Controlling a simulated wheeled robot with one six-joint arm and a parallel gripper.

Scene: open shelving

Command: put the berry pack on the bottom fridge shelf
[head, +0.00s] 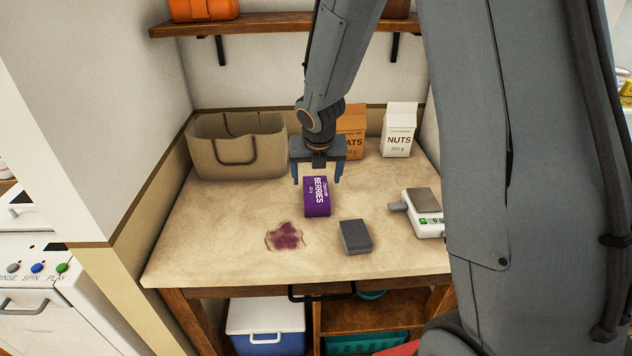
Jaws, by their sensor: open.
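The berry pack (317,199) is a purple box with white "BERRIES" lettering. It rests on the countertop near the middle. My gripper (317,180) points down right at the pack's top end, with its two blue-grey fingers apart. From this view I cannot tell how far above the pack the fingertips are, or whether they touch it. No fridge or fridge shelf can be made out in this view.
A beige bag (208,150) stands at the back left. Oats (352,130) and nuts (399,128) cartons stand behind. A scale (425,210), a dark grey block (356,237) and a purple stain (286,236) lie around the pack. A wooden shelf (270,23) hangs above.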

